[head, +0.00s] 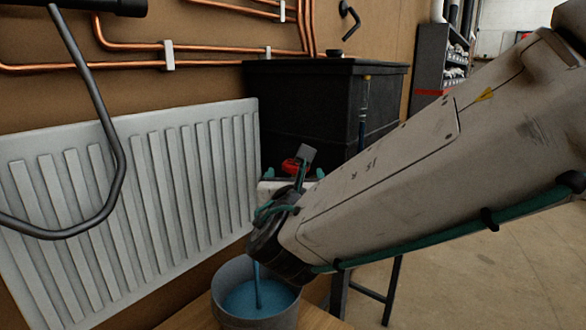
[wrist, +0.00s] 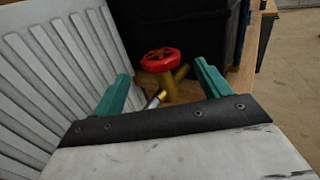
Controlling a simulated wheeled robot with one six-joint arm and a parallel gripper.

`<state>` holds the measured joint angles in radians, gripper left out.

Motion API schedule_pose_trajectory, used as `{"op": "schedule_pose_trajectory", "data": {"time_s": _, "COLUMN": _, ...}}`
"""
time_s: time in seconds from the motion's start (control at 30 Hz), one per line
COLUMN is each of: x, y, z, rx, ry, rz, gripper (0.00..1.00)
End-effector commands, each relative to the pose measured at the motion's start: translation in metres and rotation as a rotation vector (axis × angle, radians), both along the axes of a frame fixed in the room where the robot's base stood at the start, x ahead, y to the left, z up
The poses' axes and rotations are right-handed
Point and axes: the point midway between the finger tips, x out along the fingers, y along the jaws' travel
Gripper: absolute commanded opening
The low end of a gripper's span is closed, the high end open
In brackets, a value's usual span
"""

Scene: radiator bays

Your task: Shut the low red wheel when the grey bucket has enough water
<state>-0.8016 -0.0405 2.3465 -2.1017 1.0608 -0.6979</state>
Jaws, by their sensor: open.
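The red wheel (wrist: 160,60) sits on a brass valve (wrist: 168,88) low beside the radiator. In the wrist view it lies between and beyond the two green fingers of my gripper (wrist: 160,88), which is open and empty. In the head view only part of the red wheel (head: 291,165) shows, behind my arm's end. The grey bucket (head: 225,308) stands below my wrist. Blue water (head: 245,299) lies in it, below the rim, and a blue stream (head: 257,280) runs down into it. My wrist hides the top of the stream.
A white radiator (head: 130,200) stands at left against the brown wall. A black tank (head: 310,105) stands behind the wheel. Copper pipes (head: 200,45) run along the wall above. A dark curved bar (head: 100,110) hangs at upper left. Open floor (head: 500,270) lies at right.

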Motion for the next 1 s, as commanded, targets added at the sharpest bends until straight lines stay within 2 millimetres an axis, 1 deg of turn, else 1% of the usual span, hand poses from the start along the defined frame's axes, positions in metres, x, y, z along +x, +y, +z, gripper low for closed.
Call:
{"op": "schedule_pose_trajectory", "data": {"time_s": 0.03, "x": 0.01, "y": -0.001, "z": -0.001, "rx": 0.0, "ry": 0.001, "rz": -0.004, "gripper": 0.76}}
{"op": "schedule_pose_trajectory", "data": {"time_s": 0.1, "x": 0.021, "y": -0.002, "z": 0.0, "rx": 0.001, "ry": 0.001, "rz": -0.004, "gripper": 0.76}}
{"op": "schedule_pose_trajectory", "data": {"time_s": 0.2, "x": 0.036, "y": -0.003, "z": 0.0, "rx": 0.002, "ry": 0.001, "rz": -0.004, "gripper": 0.76}}
{"op": "schedule_pose_trajectory", "data": {"time_s": 0.3, "x": 0.046, "y": -0.003, "z": 0.0, "rx": 0.002, "ry": 0.001, "rz": -0.003, "gripper": 0.76}}
{"op": "schedule_pose_trajectory", "data": {"time_s": 0.43, "x": 0.051, "y": -0.003, "z": 0.0, "rx": 0.003, "ry": 0.002, "rz": -0.001, "gripper": 0.76}}
{"op": "schedule_pose_trajectory", "data": {"time_s": 0.67, "x": 0.052, "y": -0.003, "z": 0.0, "rx": 0.004, "ry": 0.001, "rz": -0.001, "gripper": 0.76}}
{"op": "schedule_pose_trajectory", "data": {"time_s": 0.77, "x": 0.052, "y": -0.002, "z": 0.0, "rx": 0.004, "ry": 0.001, "rz": -0.001, "gripper": 0.51}}
{"op": "schedule_pose_trajectory", "data": {"time_s": 0.8, "x": 0.052, "y": -0.002, "z": 0.0, "rx": 0.004, "ry": 0.001, "rz": -0.001, "gripper": 0.4}}
{"op": "schedule_pose_trajectory", "data": {"time_s": 0.83, "x": 0.052, "y": -0.002, "z": 0.0, "rx": 0.004, "ry": 0.001, "rz": -0.001, "gripper": 0.31}}
{"op": "schedule_pose_trajectory", "data": {"time_s": 1.0, "x": 0.052, "y": -0.002, "z": 0.0, "rx": 0.004, "ry": 0.001, "rz": -0.002, "gripper": 0.31}}
